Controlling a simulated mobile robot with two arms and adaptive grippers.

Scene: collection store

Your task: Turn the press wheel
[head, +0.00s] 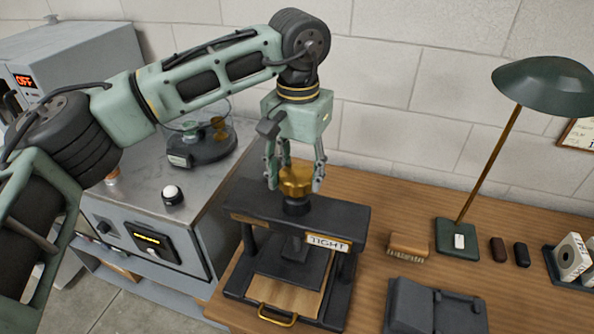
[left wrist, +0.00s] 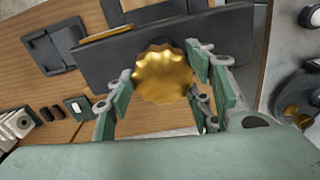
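The press (head: 353,228) is a dark metal frame on the wooden bench, with a label reading TIGHT on its crossbeam. Its brass, scalloped press wheel (head: 296,181) sits on top of the screw. My left gripper (head: 295,182) points straight down over the wheel, its fingers spread on both sides of it. In the left wrist view the wheel (left wrist: 163,75) lies between the fingers, which look open and very close to its rim. I cannot tell whether any finger touches it. My right gripper is in neither view.
A brush (head: 408,245), a dark tray-like block (head: 434,308) and a green lamp (head: 458,240) stand right of the press. A metal cabinet (head: 200,205) with a white-topped button (head: 172,194) adjoins on the left. A wall is close behind.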

